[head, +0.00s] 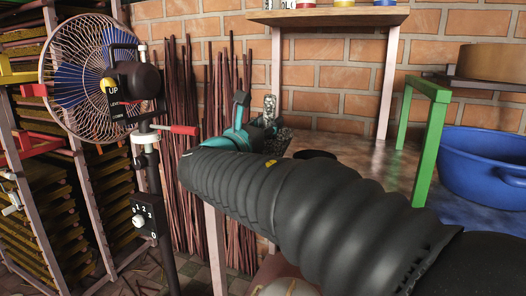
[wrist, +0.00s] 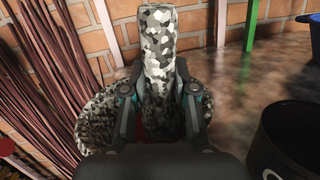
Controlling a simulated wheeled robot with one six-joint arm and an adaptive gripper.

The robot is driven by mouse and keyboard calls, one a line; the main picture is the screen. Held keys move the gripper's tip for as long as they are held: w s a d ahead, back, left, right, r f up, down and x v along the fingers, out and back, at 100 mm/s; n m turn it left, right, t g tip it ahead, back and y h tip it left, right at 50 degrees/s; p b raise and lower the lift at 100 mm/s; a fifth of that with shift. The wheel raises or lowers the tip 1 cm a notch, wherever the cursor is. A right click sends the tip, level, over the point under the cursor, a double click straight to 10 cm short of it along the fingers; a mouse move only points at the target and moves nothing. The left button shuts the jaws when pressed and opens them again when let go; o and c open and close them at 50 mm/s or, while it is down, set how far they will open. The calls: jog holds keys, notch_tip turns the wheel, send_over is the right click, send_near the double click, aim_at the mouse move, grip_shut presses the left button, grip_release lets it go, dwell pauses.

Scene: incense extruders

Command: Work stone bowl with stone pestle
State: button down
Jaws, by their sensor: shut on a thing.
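The stone pestle (wrist: 157,52) is mottled grey, black and white, and stands upright in the wrist view. My gripper (wrist: 158,92) is shut around it, with a finger on each side. The stone bowl (wrist: 95,118), with the same mottled pattern, is below and behind the pestle. The pestle's lower end is hidden by my gripper, so I cannot tell whether it touches the bowl. In the head view my gripper (head: 252,118) is beyond my black arm, the pestle top (head: 269,104) shows beside it, and a bit of the bowl (head: 279,139) shows.
A black round container (wrist: 285,135) stands to the right of the bowl on the table (wrist: 225,95). A green frame (head: 430,130) and a blue basin (head: 485,165) are further right. A fan (head: 95,65) and bundles of brown sticks (head: 180,100) stand at left.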

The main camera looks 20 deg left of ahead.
jog(key=shift+w, duration=0.15)
jog(key=shift+w+a, duration=0.2)
jog(key=shift+w, duration=0.15)
jog(key=shift+a+p, duration=0.4)
jog(key=shift+p, duration=0.15)
jog(key=shift+a+f, duration=0.1)
jog(key=shift+a, duration=0.1)
jog(key=shift+s+a, duration=0.3)
jog(key=shift+s, duration=0.05)
jog(key=shift+s+d, duration=0.25)
jog(key=shift+s, duration=0.35)
jog(key=shift+d, duration=0.55)
jog(key=shift+w+d, duration=0.35)
jog(key=shift+w, duration=0.1)
